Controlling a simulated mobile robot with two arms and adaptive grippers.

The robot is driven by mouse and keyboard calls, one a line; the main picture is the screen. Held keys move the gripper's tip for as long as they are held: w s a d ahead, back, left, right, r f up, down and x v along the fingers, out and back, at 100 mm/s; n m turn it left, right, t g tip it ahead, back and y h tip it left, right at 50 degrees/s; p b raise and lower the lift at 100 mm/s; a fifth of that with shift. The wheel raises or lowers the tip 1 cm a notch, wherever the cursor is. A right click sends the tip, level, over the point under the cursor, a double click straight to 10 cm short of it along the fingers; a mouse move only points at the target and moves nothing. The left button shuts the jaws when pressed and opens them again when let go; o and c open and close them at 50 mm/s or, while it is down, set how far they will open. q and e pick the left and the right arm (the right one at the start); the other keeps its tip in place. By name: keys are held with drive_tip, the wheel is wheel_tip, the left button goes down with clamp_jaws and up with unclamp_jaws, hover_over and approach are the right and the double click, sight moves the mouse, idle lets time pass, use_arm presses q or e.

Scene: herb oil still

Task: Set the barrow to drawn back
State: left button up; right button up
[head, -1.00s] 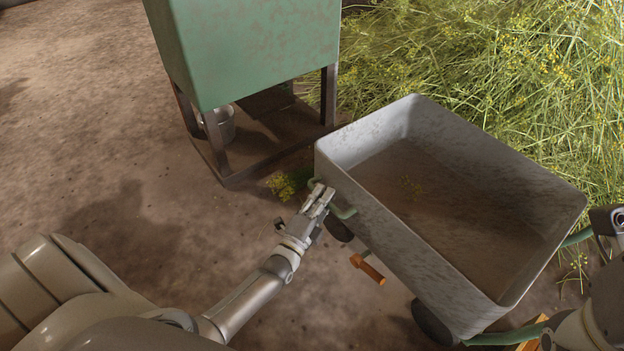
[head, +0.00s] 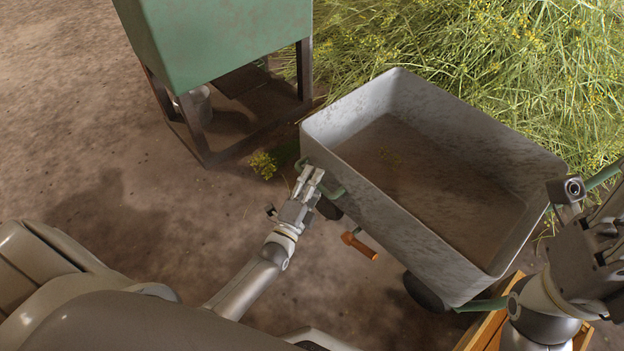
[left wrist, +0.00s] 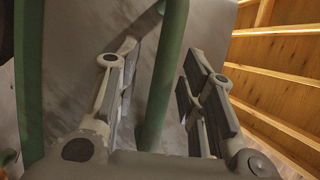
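The barrow, a grey metal tub (head: 390,225) with dark wheels, stands right of centre in the head view. A green bar handle (head: 335,193) is on its near left side. My left gripper (head: 309,176) is at that handle. In the left wrist view the green bar (left wrist: 163,85) lies between the spread fingers of my left gripper (left wrist: 160,95), with gaps visible beside it. My right gripper (head: 598,243) is at the right edge, near the barrow's right end; its fingers are not clear. Green shafts (head: 482,305) extend from the barrow's right end.
A green box on a dark frame (head: 215,45) stands at upper left, a bucket (head: 197,102) beneath it. Cut herbs (head: 450,50) are heaped behind the barrow. An orange grip (head: 360,245) sticks out below the tub. A wooden crate (head: 487,333) is at lower right. Ground at left is clear.

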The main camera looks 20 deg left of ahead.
use_arm(q)
drive_tip(key=shift+a, duration=0.1)
drive_tip(key=s+f, duration=0.1)
drive_tip(key=s, duration=0.6)
drive_tip(key=shift+s, duration=0.15)
drive_tip(key=shift+f, duration=0.15)
idle(0.4)
